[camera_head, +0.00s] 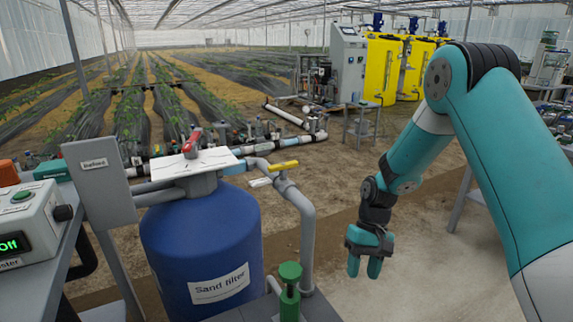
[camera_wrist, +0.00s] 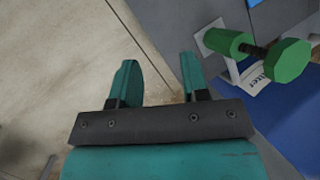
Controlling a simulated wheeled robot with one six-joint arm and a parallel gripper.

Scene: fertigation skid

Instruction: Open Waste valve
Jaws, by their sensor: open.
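A green valve with a round knob (camera_head: 290,272) stands at the front right of the blue sand filter tank (camera_head: 205,240). It also shows at the upper right of the wrist view (camera_wrist: 288,62), beside a pale plate. A yellow lever valve (camera_head: 284,166) sits on the grey pipe, and a red lever (camera_head: 192,140) is on top of the tank. I cannot read a Waste label on any of them. My gripper (camera_head: 364,266) hangs to the right of the tank and green valve, pointing down. Its fingers (camera_wrist: 158,65) are apart with nothing between them.
A grey sign panel (camera_head: 97,180) and a control box with a lit display (camera_head: 28,235) stand on the left. The grey pipe (camera_head: 306,225) bends down between the tank and my gripper. Open floor (camera_head: 420,265) lies around and below my gripper.

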